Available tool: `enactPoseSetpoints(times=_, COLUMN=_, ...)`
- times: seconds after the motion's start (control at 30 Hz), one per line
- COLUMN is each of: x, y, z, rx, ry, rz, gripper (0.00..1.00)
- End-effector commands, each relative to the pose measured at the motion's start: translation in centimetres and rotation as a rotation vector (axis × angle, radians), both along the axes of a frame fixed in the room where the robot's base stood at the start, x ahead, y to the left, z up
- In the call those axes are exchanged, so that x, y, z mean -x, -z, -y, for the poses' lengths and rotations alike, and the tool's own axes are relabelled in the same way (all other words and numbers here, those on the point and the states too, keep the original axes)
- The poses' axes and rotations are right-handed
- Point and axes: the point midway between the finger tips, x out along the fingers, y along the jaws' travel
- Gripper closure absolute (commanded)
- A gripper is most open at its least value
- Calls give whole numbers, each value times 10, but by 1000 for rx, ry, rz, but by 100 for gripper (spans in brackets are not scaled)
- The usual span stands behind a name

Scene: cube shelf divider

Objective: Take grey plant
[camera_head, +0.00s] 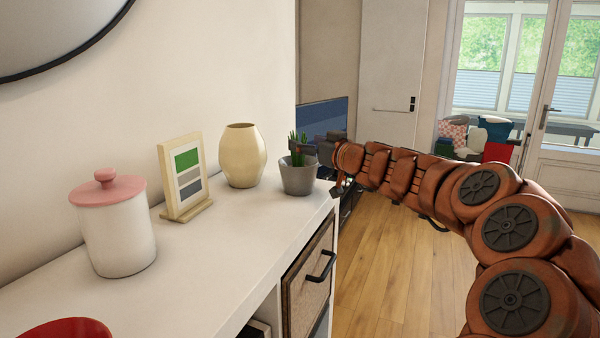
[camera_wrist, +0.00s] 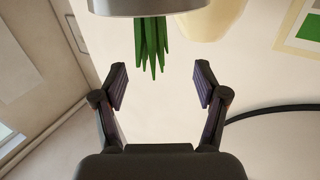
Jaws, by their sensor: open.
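The grey plant is a grey pot (camera_head: 298,178) with green spiky leaves (camera_head: 298,150). It stands upright near the right end of the white shelf top. In the wrist view, which appears upside down, the pot (camera_wrist: 150,5) is cut off by the top edge and its leaves (camera_wrist: 152,45) point downward. My gripper (camera_wrist: 161,84) is open and empty, with the leaf tips close to the gap between its fingers. In the head view my gripper is at the pot's right side, partly hidden. I cannot tell the exact gap.
On the white shelf top (camera_head: 235,255) stand a cream vase (camera_head: 242,156), a picture frame (camera_head: 186,175), a white jar with a pink lid (camera_head: 119,230) and a red bowl (camera_head: 66,331). The vase is close left of the plant. Wooden floor (camera_head: 400,275) lies open to the right.

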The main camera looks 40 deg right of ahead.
Motion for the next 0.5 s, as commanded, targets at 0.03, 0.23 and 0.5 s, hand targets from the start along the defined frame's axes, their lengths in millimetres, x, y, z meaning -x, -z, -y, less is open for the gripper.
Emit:
enactPoseSetpoints(times=0.03, x=-3, y=0, z=0, rx=0, ry=-1, rz=-1, gripper=28)
enactPoseSetpoints(times=0.23, x=-22, y=3, z=5, rx=-2, ry=2, rz=-1, gripper=28)
enactPoseSetpoints(times=0.5, x=-46, y=7, z=8, rx=-1, ry=4, rz=0, gripper=28)
